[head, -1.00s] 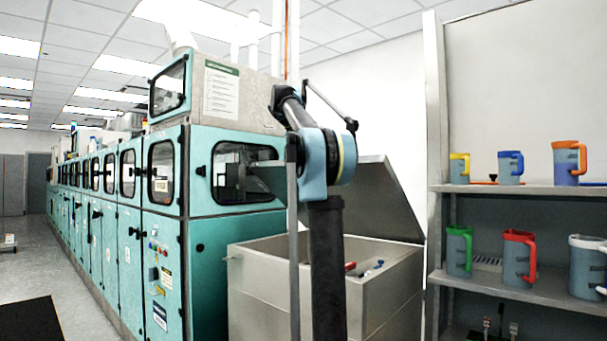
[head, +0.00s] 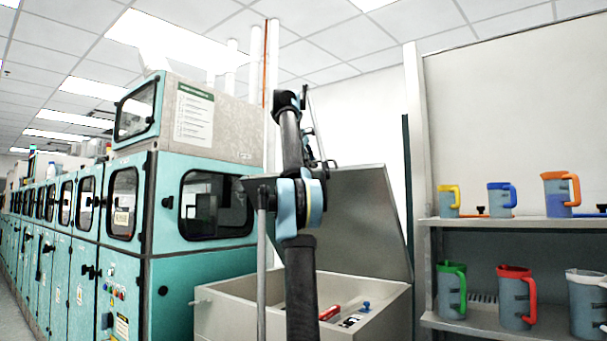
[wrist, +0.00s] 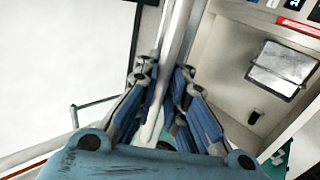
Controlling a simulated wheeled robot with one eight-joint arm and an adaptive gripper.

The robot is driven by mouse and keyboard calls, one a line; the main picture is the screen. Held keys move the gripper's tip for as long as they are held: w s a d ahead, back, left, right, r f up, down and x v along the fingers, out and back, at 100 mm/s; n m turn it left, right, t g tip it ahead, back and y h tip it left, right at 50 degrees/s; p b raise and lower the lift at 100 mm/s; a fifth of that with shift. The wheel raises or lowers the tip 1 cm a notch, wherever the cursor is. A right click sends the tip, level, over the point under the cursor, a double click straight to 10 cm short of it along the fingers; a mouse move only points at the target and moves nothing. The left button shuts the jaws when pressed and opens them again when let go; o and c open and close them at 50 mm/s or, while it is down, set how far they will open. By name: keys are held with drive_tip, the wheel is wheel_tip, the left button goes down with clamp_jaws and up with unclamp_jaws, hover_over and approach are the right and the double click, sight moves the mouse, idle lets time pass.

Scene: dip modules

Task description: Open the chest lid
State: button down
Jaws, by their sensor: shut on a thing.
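The chest (head: 235,316) is a pale metal box at the lower middle of the head view. Its grey lid (head: 362,215) is raised and tilted back, leaving the chest open. In the wrist view, my gripper (wrist: 165,72) has its blue fingers closed around a pale metal strip, which looks like the lid's edge (wrist: 178,35). In the head view, my arm crosses in front of the chest and lid and largely hides the gripper's contact. A red item (head: 330,312) and a blue item (head: 366,306) show inside the chest.
A teal machine line (head: 205,270) stands close on the left of the chest. A shelf unit (head: 480,222) with several coloured-handled jugs stands on the right. A white wall is behind the lid.

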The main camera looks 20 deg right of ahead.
drive_tip(key=shift+w+d+r, duration=0.5)
drive_tip(key=shift+d, duration=0.05)
drive_tip(key=c, duration=1.7)
unclamp_jaws()
drive_tip(key=shift+a, duration=0.2)
drive_tip(key=shift+d, duration=0.1)
drive_tip(key=shift+r, duration=0.1)
